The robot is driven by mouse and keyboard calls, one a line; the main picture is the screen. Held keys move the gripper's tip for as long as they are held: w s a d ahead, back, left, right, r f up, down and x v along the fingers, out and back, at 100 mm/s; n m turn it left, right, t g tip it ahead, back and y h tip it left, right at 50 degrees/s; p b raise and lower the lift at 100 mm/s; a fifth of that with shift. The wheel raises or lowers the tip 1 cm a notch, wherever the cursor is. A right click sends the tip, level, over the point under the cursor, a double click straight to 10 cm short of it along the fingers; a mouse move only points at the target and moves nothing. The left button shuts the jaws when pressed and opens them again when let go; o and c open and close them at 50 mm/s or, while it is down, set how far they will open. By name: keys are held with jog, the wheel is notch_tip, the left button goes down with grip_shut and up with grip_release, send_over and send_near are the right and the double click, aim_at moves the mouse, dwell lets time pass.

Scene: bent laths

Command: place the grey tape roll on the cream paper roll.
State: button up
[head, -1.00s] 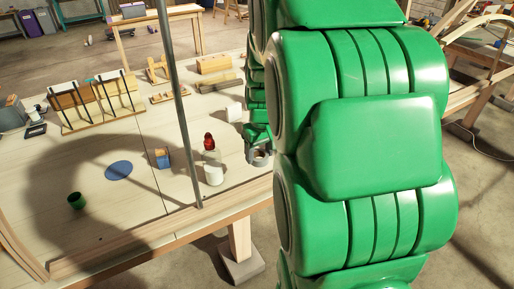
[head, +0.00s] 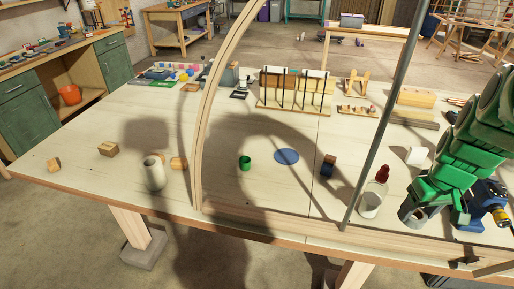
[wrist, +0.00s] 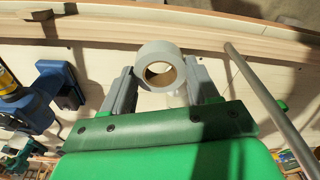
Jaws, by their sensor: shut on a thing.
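The grey tape roll (head: 410,215) is near the table's front edge at the right, with my gripper (head: 435,212) at it. In the wrist view the tape roll (wrist: 164,50) sits between the two grey fingers of my gripper (wrist: 160,78), which is shut on it. I cannot tell whether the roll touches the table. An upright cream cylinder with a hole in its top, which looks like the cream paper roll (head: 154,174), stands at the table's left front, far from my gripper.
A bent lath (head: 205,120) and a slanted metal rod (head: 382,118) rise between the rolls. A red-capped bottle (head: 372,198) stands beside the tape. A green cup (head: 245,163), blue disc (head: 287,156) and small wooden blocks (head: 108,149) lie leftward. A blue tool (head: 488,198) is at right.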

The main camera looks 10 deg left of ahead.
jog(key=s+a+r+n+g+y, duration=0.1)
jog(key=s+a+r+n, duration=0.4)
jog(key=a+n, duration=0.35)
jog(key=s+a+r+n+g, duration=0.1)
jog(key=s+a+r+n, duration=0.4)
jog(key=a+n, duration=0.35)
jog(key=s+f+n, duration=0.3)
jog(key=s+n, duration=0.3)
jog(key=a+f+n+h, duration=0.1)
jog(key=a+f+n, duration=0.4)
jog(key=a, duration=0.5)
jog(key=a+f+n, duration=0.4)
jog(key=a+f, duration=0.1)
jog(key=a, duration=0.6)
jog(key=w+a+f+m, duration=0.2)
jog(key=w+a+m, duration=0.2)
jog(key=a+m, duration=0.7)
jog(key=w+a+r+m+y, duration=0.1)
jog(key=w+a+r+m, duration=0.3)
jog(key=w+a+r, duration=0.4)
jog(key=w+a+r+m, duration=0.4)
jog(key=a+r+m, duration=0.1)
jog(key=a, duration=0.4)
send_over(150, 163)
jog(key=shift+t, duration=0.4)
jog(key=shift+f, duration=4.5)
